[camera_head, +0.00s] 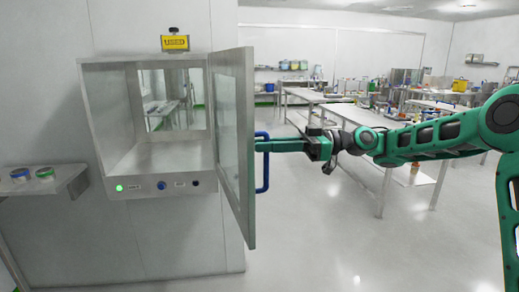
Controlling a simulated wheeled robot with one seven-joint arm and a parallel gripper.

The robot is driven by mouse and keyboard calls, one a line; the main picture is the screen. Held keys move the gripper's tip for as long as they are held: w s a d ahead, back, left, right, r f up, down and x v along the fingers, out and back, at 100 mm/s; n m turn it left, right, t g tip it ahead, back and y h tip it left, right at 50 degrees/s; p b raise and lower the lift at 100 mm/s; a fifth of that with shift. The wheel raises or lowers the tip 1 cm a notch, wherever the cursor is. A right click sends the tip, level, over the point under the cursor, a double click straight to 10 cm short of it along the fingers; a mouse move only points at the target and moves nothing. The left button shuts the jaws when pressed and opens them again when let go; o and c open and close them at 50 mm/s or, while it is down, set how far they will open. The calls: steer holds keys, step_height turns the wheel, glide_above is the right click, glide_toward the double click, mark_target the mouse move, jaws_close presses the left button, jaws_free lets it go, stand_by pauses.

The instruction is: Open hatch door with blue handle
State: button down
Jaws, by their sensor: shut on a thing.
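The hatch door (232,150) is a grey-framed glass door, standing swung open at the right side of the hatch (144,125). The hatch is a metal box on the wall, and its inside shows empty. The blue handle (264,176) is a vertical bar on the outer face of the door. My gripper (264,146) reaches in from the right and is shut on the upper part of the handle. The exact finger contact is small and partly hidden.
A yellow "USED" sign (174,43) stands on top of the hatch. A shelf (70,180) with several small containers is at the left. Long metal tables (325,120) with equipment stand behind my arm. The floor right of the door is clear.

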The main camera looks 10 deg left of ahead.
steer(key=shift+w+d, duration=0.35)
steer(key=shift+d, duration=0.05)
steer(key=c, duration=2)
jaws_free()
steer(key=shift+c, duration=0.2)
steer(key=v, duration=1)
steer(key=shift+w+d, duration=0.25)
steer(key=shift+d, duration=0.1)
